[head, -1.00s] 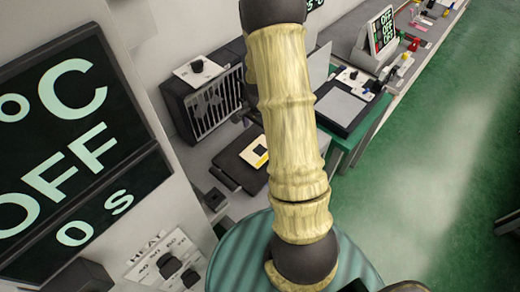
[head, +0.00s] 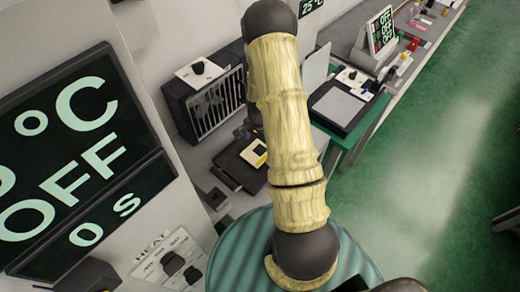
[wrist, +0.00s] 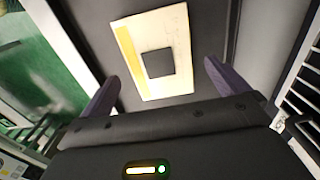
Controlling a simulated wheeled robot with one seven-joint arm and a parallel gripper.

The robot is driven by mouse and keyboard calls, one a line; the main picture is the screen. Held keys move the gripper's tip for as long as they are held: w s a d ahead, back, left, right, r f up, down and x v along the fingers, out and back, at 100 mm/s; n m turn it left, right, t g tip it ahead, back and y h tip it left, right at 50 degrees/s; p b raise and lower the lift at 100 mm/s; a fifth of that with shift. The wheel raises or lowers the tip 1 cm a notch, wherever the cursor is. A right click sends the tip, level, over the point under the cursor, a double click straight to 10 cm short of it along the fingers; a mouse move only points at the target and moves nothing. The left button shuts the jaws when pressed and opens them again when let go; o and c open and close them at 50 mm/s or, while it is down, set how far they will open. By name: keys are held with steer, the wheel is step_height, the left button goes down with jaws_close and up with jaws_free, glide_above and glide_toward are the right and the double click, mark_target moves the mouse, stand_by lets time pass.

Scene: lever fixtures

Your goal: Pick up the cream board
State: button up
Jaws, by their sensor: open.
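The cream board (wrist: 177,32) lies flat on a dark plate (wrist: 215,30) in the wrist view. It has a yellow strip along its left side and a dark square in its middle. In the head view the cream board (head: 254,152) shows in part beside my arm, which hides some of it. My gripper (wrist: 160,75) is open and empty, with its two dark fingers apart. The board appears between and beyond the fingertips in the wrist view. I cannot tell how far above it they are. My gripper does not show in the head view.
A dark vented box (head: 206,105) with a knob panel on top stands behind the plate. A dark tray with a grey sheet (head: 340,106) lies to the right. A large display (head: 75,150) stands at the left. Green floor (head: 450,140) is open at the right.

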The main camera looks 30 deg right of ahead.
mark_target(260, 150)
steer(key=shift+f+p, duration=0.5)
steer(key=shift+f, duration=1.2)
steer(key=shift+c, duration=0.4)
steer(key=c, duration=0.9)
steer(key=shift+o, duration=0.2)
steer(key=shift+r, duration=0.1)
step_height(260, 150, up, 10)
steer(key=b, duration=0.3)
